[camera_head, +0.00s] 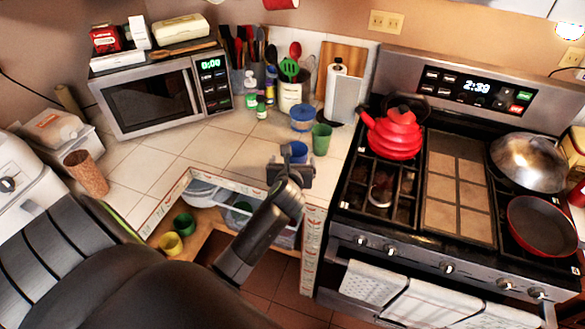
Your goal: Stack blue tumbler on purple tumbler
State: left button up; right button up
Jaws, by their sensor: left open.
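A blue tumbler (298,150) stands near the front edge of the tiled counter, partly hidden behind my left gripper. My left gripper (290,168) is open, right at the near side of this tumbler. I cannot tell whether the fingers touch it or reach around it. I make out no clearly purple tumbler; one may be hidden by the gripper or arm. My right gripper is not in view.
A green tumbler (321,139) stands close to the right of the blue one, with a blue container (303,118) behind. The stove with a red kettle (396,134) is right.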

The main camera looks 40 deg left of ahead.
pick_arm(q)
jog(key=s+d+f+n+g+h, duration=0.1)
jog(key=s+f+n+g, duration=0.1)
jog(key=s+f+n, duration=0.6)
jog(key=s+d+f+n+g+h, duration=0.15)
jog(key=s+f, duration=0.25)
jog(key=f, duration=0.9)
jog(key=s+f+n+g+h, duration=0.2)
jog(key=s+f+n, duration=0.3)
jog(key=f, duration=0.5)
jog(key=s+d+f+n+g, duration=0.1)
jog(key=s+f+n, duration=0.3)
jog(key=s, duration=0.6)
jog(key=s+d+f+n+g+h, duration=0.1)
jog(key=s+f+n, duration=0.4)
jog(key=s, duration=0.5)
jog(key=s+d+f+n+g, duration=0.1)
jog(key=s+f+n+g, duration=0.2)
jog(key=s+n, duration=0.4)
jog(key=s+f, duration=0.1)
jog(key=s, duration=0.2)
jog(key=shift+s+f, duration=0.25)
jog(key=shift+f, duration=0.1)
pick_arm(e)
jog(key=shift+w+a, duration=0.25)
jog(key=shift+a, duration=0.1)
pick_arm(q)
jog(key=shift+d+h, duration=0.1)
jog(key=shift+h, duration=0.15)
